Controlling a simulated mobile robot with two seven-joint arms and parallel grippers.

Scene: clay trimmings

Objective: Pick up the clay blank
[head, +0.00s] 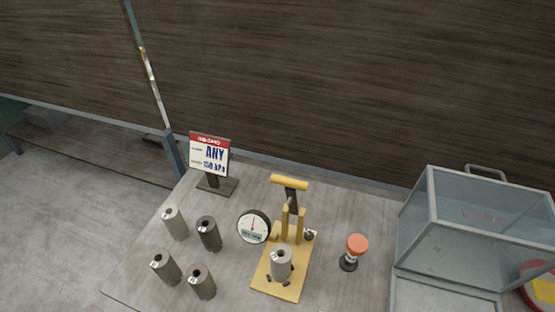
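Several upright cylinders with a hole in the top could be clay blanks; I cannot tell which one the task means. A light grey cylinder (175,223) and a dark grey cylinder (209,234) stand at the table's left. Nearer the front stand a brownish-grey cylinder (166,267) and another grey-brown cylinder (202,283). One more pale grey cylinder (281,263) stands on the base of a yellow press (292,290). Neither of my grippers is in view.
A round dial gauge (254,227) stands left of the press. An orange-topped knob (357,245) is right of the press. A clear-walled box (450,240) fills the right. Bare table (140,262) shows at the left edge.

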